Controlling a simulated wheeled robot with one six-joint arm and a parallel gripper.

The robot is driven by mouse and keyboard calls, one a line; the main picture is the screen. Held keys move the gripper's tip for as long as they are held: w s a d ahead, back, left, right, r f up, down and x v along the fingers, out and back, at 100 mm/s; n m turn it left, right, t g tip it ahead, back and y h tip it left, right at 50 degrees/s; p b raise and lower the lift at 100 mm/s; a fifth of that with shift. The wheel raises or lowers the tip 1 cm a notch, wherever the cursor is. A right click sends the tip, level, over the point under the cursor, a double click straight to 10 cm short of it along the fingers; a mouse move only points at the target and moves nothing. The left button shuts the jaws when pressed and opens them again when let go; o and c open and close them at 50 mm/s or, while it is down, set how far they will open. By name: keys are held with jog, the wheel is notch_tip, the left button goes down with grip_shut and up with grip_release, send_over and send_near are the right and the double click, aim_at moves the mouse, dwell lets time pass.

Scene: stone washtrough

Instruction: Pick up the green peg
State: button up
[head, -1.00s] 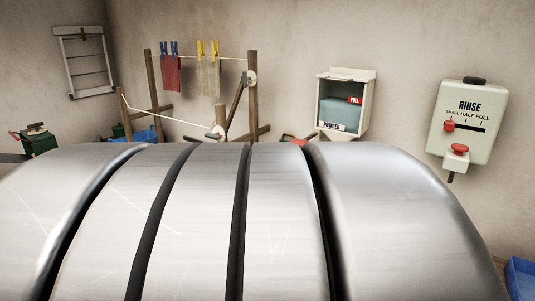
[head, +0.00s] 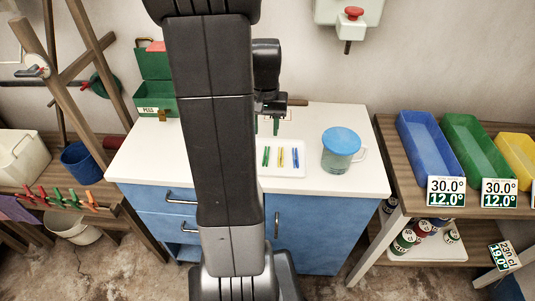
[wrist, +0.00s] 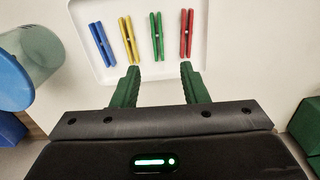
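The green peg (head: 266,156) lies in a white tray (head: 288,172) on the white worktop. In the wrist view the green peg (wrist: 157,36) lies between a yellow peg (wrist: 128,40) and a red peg (wrist: 187,33), with a blue peg (wrist: 102,44) beyond the yellow one. My gripper (wrist: 160,72) is open and empty. Its green fingers sit apart, one on each side of the green peg's line, short of its near end in the picture. In the head view my gripper (head: 267,127) is beyond the tray; my arm hides the red peg.
A mug with a blue lid (head: 341,148) stands right of the tray. A green box marked PEGS (head: 155,97) stands at the worktop's back left. Blue (head: 418,150) and green (head: 475,150) bins stand right. Several red, green and orange pegs (head: 57,197) hang at lower left.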

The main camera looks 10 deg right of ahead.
aim_at(267, 152)
notch_tip(267, 152, down, 9)
jog(key=shift+s+d+r, duration=0.1)
jog(key=shift+r, duration=0.1)
dwell(0.3)
grip_shut()
